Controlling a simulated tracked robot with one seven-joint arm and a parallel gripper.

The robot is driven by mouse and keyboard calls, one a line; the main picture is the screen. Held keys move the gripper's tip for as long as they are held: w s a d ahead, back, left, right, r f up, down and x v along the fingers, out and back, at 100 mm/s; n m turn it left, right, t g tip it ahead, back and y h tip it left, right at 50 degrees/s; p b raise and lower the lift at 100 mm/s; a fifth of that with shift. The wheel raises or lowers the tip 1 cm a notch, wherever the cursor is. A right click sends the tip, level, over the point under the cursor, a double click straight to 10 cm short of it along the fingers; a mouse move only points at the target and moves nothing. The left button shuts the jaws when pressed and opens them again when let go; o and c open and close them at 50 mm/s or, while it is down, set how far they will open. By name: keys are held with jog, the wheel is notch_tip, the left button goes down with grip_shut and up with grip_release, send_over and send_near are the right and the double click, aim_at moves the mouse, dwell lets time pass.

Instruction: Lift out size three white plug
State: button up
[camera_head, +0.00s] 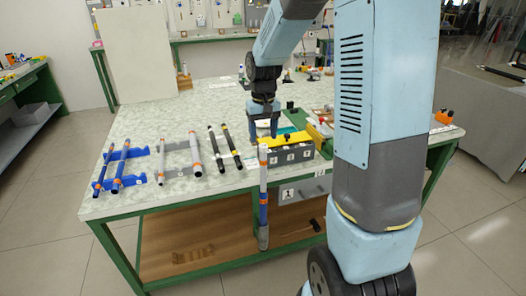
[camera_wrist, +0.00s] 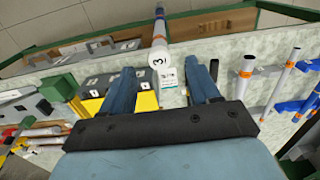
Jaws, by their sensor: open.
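A white round plug marked 3 (camera_wrist: 158,58) caps the near end of a rod in the wrist view. That rod (camera_head: 263,205), blue, grey and orange, stands upright at the table's front edge in the head view. Its pale top (camera_head: 263,152) shows just below my gripper (camera_head: 263,134). In the wrist view, my gripper (camera_wrist: 161,76) is open and empty. Its two blue fingers lie left and right of the plug, apart from it, with the plug roughly centred between them.
A numbered drawer (camera_head: 300,188) hangs under the table.

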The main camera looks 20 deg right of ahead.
aim_at(263, 145)
jog(key=shift+w+f, duration=0.2)
jog(key=shift+f, duration=2.8)
jog(key=shift+c, duration=0.2)
jog(key=c, duration=0.9)
jog(key=shift+o, duration=0.2)
jog(key=shift+r, duration=0.15)
